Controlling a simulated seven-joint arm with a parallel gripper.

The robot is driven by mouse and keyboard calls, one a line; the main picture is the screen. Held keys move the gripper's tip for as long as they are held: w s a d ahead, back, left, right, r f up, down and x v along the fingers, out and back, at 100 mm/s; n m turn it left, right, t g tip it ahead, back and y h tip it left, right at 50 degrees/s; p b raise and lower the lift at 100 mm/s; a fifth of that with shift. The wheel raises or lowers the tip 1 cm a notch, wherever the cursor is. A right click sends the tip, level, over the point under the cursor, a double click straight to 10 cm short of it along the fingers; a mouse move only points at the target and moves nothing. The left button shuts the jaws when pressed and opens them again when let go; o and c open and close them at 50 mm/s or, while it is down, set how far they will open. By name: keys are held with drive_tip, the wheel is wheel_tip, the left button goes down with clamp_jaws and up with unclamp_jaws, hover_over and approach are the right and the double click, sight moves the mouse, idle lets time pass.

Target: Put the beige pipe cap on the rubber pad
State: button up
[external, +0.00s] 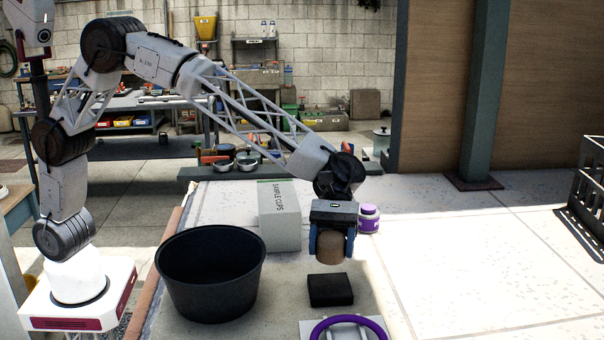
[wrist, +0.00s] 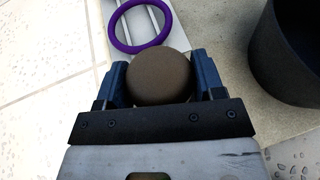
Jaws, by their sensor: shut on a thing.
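The beige pipe cap (external: 331,248) is held between the blue fingers of my gripper (external: 332,243), which is shut on it. In the wrist view the rounded brown-beige cap (wrist: 160,80) sits between the two fingers of my gripper (wrist: 160,82). The black square rubber pad (external: 330,290) lies on the surface below the cap in the external view, with a gap between them. In the wrist view the pad is not visible; the cap and gripper may hide it.
A large black tub (external: 210,305) stands left of the pad. A purple ring (external: 322,326) lies on a light plate in front. A grey box marked sample cups (external: 281,225) and a purple-lidded jar (external: 369,219) stand behind.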

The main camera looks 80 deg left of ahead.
sight(330, 284)
drive_tip(key=shift+f, duration=0.75)
drive_tip(key=shift+f, duration=2.5)
drive_tip(key=shift+f, duration=0.15)
drive_tip(key=o, duration=0.9)
drive_tip(key=shift+a+r, duration=0.1)
drive_tip(key=shift+r, duration=0.1)
drive_tip(key=v, duration=1.1)
drive_tip(key=shift+w+a+r, duration=0.1)
drive_tip(key=shift+a, duration=0.3)
